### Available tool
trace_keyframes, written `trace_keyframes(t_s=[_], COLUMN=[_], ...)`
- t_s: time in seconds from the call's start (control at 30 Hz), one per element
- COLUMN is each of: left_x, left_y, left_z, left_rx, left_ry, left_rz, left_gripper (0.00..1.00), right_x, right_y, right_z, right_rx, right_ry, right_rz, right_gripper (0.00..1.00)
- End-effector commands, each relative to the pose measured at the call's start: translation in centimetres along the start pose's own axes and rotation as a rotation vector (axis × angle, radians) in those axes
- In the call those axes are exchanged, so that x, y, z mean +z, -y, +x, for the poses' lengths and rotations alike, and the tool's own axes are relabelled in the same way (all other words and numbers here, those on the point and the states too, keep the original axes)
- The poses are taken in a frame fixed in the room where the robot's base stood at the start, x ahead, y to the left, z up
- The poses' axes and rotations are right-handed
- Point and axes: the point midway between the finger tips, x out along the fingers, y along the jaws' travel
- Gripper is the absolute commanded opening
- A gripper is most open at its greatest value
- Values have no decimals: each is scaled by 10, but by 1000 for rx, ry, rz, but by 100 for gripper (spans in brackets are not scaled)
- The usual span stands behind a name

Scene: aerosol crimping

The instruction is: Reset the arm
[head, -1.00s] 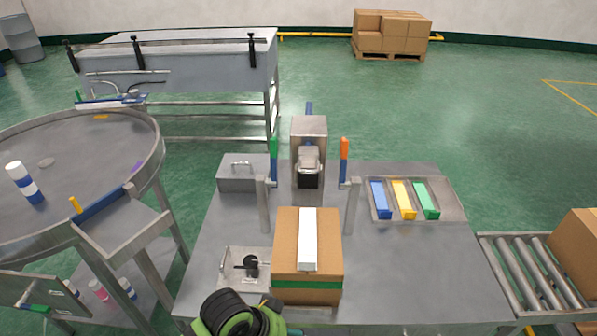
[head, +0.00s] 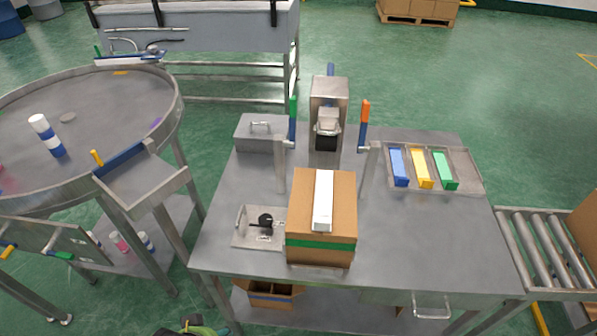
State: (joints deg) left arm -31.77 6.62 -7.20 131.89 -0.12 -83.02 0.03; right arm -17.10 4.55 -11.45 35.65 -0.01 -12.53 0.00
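A small green and black part of my arm (head: 187,328) shows at the bottom edge, left of the worktable. I cannot tell which arm it is, and no fingertips show. Neither of my grippers is in view. The metal worktable (head: 400,235) fills the middle. A cardboard box (head: 308,215) with a green band and a white strip on top stands on it. Behind the box is the crimping machine (head: 329,100) with a green-handled lever (head: 292,115) on its left and an orange-handled lever (head: 364,120) on its right, both upright.
A round table (head: 105,105) with a blue and white can (head: 47,135) stands at the left. A tray (head: 467,170) with blue, yellow and green blocks lies at the table's right. A roller conveyor (head: 545,255) stands further right. The table's right front surface is clear.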

Motion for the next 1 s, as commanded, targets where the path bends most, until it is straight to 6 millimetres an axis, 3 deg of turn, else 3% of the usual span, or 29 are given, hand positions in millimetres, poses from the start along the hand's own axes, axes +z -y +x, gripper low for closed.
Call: trace_keyframes(t_s=[0.27, 0.37, 0.5, 0.7, 0.83, 1.0], left_x=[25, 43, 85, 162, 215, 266], left_y=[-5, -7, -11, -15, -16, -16], left_z=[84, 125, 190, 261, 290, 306], left_rx=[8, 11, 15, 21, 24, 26], left_ry=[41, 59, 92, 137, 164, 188], left_rz=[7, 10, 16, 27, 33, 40], left_gripper=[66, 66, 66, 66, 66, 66], right_x=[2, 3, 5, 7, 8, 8], right_y=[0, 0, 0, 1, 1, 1], right_z=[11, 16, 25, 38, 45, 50], right_rx=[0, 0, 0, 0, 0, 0], right_ry=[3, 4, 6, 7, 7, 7], right_rz=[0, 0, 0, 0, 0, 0], right_gripper=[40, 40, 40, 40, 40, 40])
